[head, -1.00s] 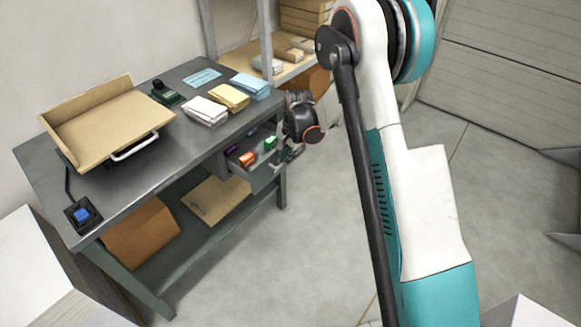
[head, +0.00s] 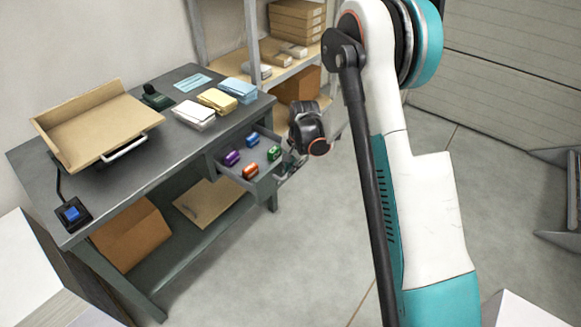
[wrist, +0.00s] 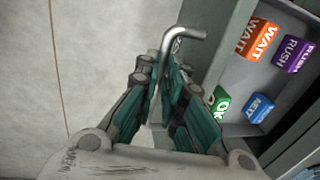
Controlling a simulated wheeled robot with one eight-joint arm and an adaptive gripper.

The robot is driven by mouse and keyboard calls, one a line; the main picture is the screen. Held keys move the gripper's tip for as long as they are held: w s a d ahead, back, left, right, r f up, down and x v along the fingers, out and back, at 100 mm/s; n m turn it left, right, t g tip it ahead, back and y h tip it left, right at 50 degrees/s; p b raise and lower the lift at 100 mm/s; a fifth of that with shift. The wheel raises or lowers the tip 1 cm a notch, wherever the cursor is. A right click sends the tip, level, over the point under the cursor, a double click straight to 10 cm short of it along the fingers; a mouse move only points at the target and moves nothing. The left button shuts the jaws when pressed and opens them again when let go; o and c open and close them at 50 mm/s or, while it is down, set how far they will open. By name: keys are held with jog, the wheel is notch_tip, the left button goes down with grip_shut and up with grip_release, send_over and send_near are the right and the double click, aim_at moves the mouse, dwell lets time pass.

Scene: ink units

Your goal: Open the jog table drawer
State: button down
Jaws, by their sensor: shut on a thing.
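The grey jog table (head: 140,190) has its drawer (head: 265,186) pulled out, so the inside shows in the head view. In it lie a purple stamp (head: 231,157), a blue stamp (head: 252,139), a green stamp (head: 274,153) and an orange stamp (head: 250,171). In the wrist view the metal drawer handle (wrist: 183,34) runs down between the fingers of my gripper (wrist: 166,78), which is shut on it. The drawer interior (wrist: 238,75) is to the right, with the orange WAIT stamp (wrist: 258,40) and purple RUSH stamp (wrist: 292,53). In the head view my wrist partly hides the gripper at the drawer front.
On the tabletop are a cardboard tray (head: 98,128), a blue-button box (head: 71,214), a dark green stamp-like device (head: 157,97) and paper stacks (head: 217,101). A shelf with boxes (head: 296,20) stands behind. The floor (head: 300,240) in front of the drawer is clear.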

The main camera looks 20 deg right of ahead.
jog(key=c, duration=1.7)
grip_release()
jog(key=shift+r, duration=0.1)
jog(key=r, duration=0.4)
jog(key=s+d+r, duration=0.1)
jog(key=r, duration=0.6)
jog(key=shift+s+d+r, duration=0.15)
jog(key=shift+s+r, duration=0.15)
jog(key=shift+s, duration=0.05)
